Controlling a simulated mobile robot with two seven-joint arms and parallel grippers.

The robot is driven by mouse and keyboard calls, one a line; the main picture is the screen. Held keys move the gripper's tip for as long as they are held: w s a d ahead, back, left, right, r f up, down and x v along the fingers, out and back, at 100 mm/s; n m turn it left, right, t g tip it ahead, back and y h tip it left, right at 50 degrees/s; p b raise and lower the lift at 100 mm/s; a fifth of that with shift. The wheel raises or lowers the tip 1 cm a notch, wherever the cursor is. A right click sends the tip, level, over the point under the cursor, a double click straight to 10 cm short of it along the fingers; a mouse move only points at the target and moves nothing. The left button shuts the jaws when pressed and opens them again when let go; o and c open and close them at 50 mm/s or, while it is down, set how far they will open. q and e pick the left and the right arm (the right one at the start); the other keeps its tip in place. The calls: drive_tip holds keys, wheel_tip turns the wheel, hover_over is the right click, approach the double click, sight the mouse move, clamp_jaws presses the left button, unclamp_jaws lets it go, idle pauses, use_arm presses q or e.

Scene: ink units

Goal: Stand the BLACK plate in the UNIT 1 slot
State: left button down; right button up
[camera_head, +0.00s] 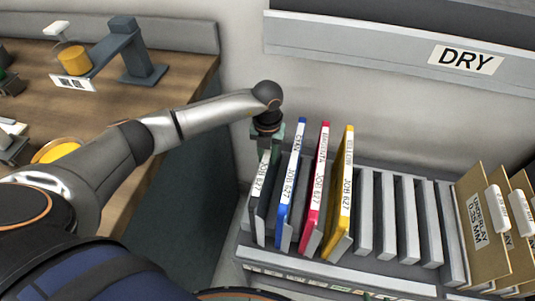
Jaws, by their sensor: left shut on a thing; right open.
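The black plate (259,190), with a white JOB 627 label on its edge, is upright at the left end of the grey rack (320,277), left of the blue plate. My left gripper (266,140) is above it, shut on its top edge. The plate's lower part lines up with the leftmost slot; I cannot tell whether it rests on the bottom. The rack's small front labels are unreadable here. Only greenish tips of what appears to be my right gripper (368,296) show at the bottom edge, apart from the plates.
Blue (291,185), red (315,190) and yellow (341,195) plates stand close by to the right. Several empty slots (405,220) follow, then tan underlay sheets (480,230). A DRY sign (466,60) is on the grey unit above. A wooden bench (180,75) is at left.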

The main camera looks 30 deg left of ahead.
use_arm(q)
drive_tip(key=shift+f, duration=0.3)
idle(0.6)
drive_tip(key=c, duration=0.6)
unclamp_jaws()
drive_tip(key=shift+o, duration=0.2)
drive_tip(key=shift+r, duration=0.35)
wheel_tip(320, 180, up, 12)
